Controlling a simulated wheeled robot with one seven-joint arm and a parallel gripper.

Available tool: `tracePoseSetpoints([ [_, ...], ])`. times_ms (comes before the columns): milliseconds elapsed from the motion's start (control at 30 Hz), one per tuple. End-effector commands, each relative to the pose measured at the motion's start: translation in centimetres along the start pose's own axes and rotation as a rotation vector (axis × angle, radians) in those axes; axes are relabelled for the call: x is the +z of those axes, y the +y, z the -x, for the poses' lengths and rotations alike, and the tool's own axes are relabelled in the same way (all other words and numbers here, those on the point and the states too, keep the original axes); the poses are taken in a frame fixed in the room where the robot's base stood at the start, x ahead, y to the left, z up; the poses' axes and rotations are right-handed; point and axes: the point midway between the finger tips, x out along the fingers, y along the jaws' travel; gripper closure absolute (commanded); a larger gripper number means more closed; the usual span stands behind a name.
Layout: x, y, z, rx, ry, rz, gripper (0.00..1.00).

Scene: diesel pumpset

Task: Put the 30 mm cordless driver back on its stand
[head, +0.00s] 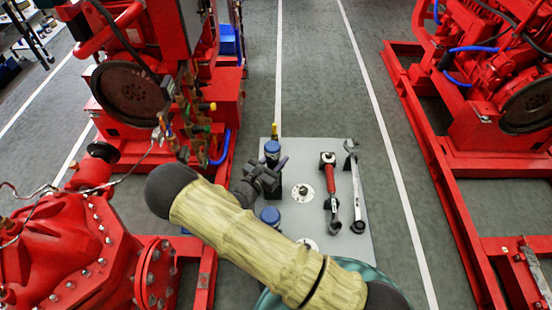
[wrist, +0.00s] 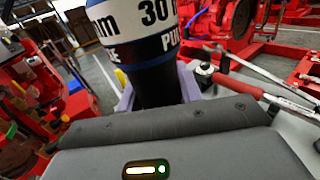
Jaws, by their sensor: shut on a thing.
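The 30 mm cordless driver (wrist: 146,32) fills the top of the wrist view, with a white band reading "30", a blue ring and a black lower part. My gripper (head: 266,178) is shut on it, and the pale lavender pieces on both sides of the black part show in the wrist view. In the head view the blue-topped driver (head: 272,148) stands roughly upright at the grey bench top's far left. A white round plate (head: 302,192) with a dark centre lies to its right. I cannot tell which part is the stand or whether the driver's base touches anything.
A second blue-topped tool (head: 270,216) stands nearer, partly behind my arm. A red-handled wrench (head: 330,185) and a steel spanner (head: 355,185) lie at the right of the grey bench top (head: 318,150). Red pumpsets flank both sides; the grey floor beyond is clear.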

Motion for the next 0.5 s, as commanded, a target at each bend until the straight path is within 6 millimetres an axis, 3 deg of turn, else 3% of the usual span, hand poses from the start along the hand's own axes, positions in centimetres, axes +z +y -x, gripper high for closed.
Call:
tracePoseSetpoints([
  [267, -0.35, 0.02, -0.04, 0.0, -0.003, -0.001, 1.0],
  [300, -0.32, 0.02, -0.04, 0.0, -0.003, -0.001, 0.6],
  [400, -0.32, 0.01, -0.03, 0.0, -0.002, -0.001, 0.41],
  [500, -0.35, 0.01, -0.02, 0.0, -0.002, -0.001, 0.39],
])
